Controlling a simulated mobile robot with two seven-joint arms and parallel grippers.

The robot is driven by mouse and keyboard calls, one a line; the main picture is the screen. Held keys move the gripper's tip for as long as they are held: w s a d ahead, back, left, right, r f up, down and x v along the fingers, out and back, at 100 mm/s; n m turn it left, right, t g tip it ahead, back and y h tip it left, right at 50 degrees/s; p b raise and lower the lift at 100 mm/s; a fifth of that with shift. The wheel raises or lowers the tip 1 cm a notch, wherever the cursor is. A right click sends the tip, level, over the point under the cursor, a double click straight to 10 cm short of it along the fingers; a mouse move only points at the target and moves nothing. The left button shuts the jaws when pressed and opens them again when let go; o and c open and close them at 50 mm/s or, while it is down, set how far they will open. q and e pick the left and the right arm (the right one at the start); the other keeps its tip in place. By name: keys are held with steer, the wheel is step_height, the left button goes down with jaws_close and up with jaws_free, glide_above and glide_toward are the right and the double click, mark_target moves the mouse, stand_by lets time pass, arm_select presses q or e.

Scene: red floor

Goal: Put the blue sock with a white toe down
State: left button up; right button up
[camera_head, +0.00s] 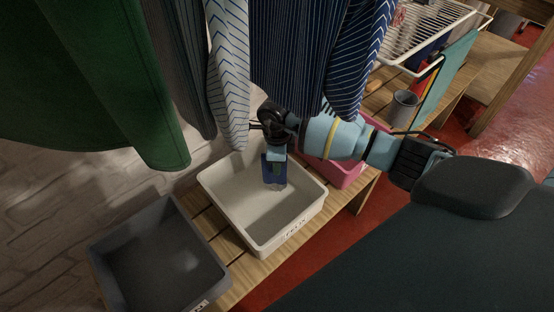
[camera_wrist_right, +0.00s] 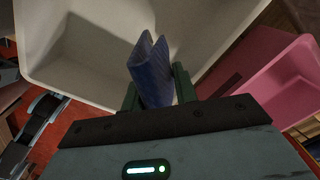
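The blue sock (camera_head: 274,174) hangs from my right gripper (camera_head: 275,156) over the white bin (camera_head: 235,221). The fingers are close on the sock. My left gripper is in neither view.
A dark grey bin (camera_head: 160,262) stands left of the white bin, and a pink bin (camera_head: 343,172) stands right of it, partly behind my arm. All are on a slatted wooden bench (camera_head: 262,268). Striped shirts (camera_head: 300,60) and a green garment (camera_head: 100,80) hang close above.

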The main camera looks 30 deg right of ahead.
steer(key=o, duration=0.4)
